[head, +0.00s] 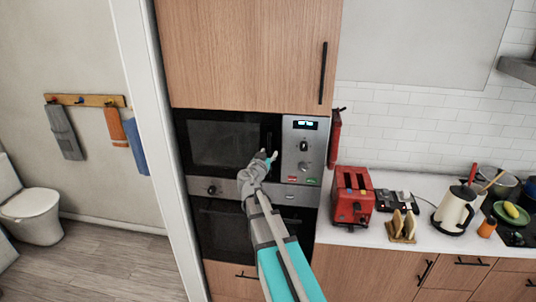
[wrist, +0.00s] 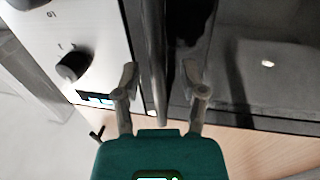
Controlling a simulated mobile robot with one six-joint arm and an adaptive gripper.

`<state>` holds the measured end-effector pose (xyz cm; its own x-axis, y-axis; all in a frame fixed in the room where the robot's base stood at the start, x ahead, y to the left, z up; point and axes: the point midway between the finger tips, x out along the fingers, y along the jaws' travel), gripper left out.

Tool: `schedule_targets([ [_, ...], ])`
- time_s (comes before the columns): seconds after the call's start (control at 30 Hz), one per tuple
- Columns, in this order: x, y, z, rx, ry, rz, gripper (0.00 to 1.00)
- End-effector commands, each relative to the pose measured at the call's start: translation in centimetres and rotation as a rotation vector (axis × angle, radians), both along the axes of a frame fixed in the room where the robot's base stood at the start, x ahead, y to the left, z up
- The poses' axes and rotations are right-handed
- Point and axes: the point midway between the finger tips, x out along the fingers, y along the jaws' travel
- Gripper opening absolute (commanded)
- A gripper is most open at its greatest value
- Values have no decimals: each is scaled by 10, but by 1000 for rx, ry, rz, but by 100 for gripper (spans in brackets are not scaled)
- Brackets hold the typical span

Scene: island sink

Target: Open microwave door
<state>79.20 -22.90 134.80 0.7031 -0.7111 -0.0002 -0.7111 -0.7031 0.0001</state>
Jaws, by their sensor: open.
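The microwave (head: 225,143) is built into a tall wooden cabinet. Its dark glass door looks closed, and its control panel (head: 302,150) with a lit display and knobs is on the right. A dark upright handle (head: 269,135) runs along the door's right edge. My gripper (head: 266,156) is at the lower part of this handle. In the wrist view my gripper (wrist: 161,82) is open, with the handle (wrist: 157,55) between its two fingers. I see no clear grip on it. The panel (wrist: 75,40) shows at left and the door glass (wrist: 260,70) at right.
A dark oven (head: 225,228) sits below the microwave. A red toaster (head: 352,196) and a kettle (head: 455,210) stand on the counter to the right. A white wall edge (head: 150,120) borders the cabinet on the left. The floor (head: 90,255) at left is clear.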

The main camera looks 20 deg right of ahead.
Motion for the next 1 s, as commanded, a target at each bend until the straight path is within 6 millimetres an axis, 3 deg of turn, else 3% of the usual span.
schedule_targets([
  [0.43,4,-5,0,0,0,0,54],
  [0.73,4,-5,0,0,0,0,0],
  [1.0,5,1,0,0,0,3,0],
])
